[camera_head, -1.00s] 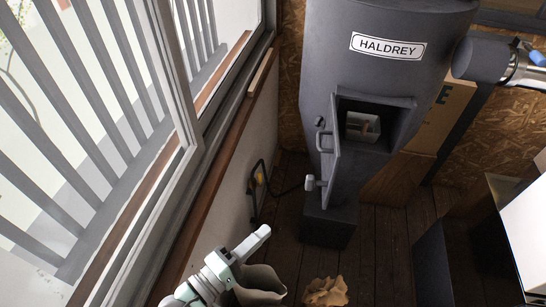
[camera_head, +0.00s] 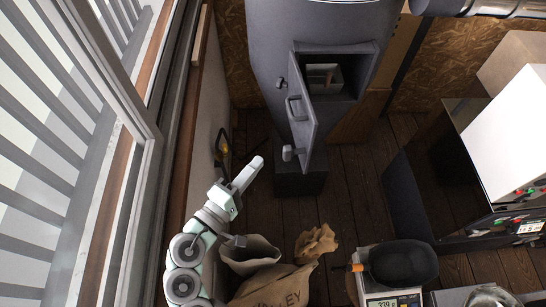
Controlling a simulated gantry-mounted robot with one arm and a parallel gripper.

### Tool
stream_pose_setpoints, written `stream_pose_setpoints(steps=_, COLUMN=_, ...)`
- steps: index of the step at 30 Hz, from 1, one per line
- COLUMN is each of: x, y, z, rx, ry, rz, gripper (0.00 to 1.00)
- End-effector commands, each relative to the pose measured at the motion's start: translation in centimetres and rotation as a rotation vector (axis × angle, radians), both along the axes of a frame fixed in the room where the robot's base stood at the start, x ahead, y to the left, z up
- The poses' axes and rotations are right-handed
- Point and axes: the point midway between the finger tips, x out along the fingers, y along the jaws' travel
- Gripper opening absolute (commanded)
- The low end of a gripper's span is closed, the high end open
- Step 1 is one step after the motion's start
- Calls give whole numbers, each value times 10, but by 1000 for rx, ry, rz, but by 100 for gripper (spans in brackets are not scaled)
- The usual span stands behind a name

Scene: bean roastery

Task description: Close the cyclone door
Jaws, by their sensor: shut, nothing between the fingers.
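The cyclone (camera_head: 345,25) is a dark grey tapered body at the top middle. Its square opening (camera_head: 325,77) is uncovered and shows a lighter interior with something brown inside. My gripper (camera_head: 257,163) is shut and empty, pointing up and right, below and left of the door. A gap shows between it and the knob.
A paper sack (camera_head: 275,287) and crumpled brown paper (camera_head: 315,243) lie below my gripper. A scale (camera_head: 392,300) with a dark scoop (camera_head: 402,264) stands at lower right. The window wall (camera_head: 185,110) runs along the left.

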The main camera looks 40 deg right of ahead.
Motion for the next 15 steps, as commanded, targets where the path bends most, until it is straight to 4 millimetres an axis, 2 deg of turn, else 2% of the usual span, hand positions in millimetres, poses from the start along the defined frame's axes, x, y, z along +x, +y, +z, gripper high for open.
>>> stream_pose_setpoints(steps=1, x=0, y=-10, z=1, rx=2, ry=0, rz=-8, gripper=0)
stream_pose_setpoints(steps=6, x=-11, y=-32, z=1, rx=3, ry=0, rz=-6, gripper=0)
stream_pose_setpoints(steps=15, x=-20, y=-46, z=1, rx=-1, ry=-1, rz=-2, gripper=0)
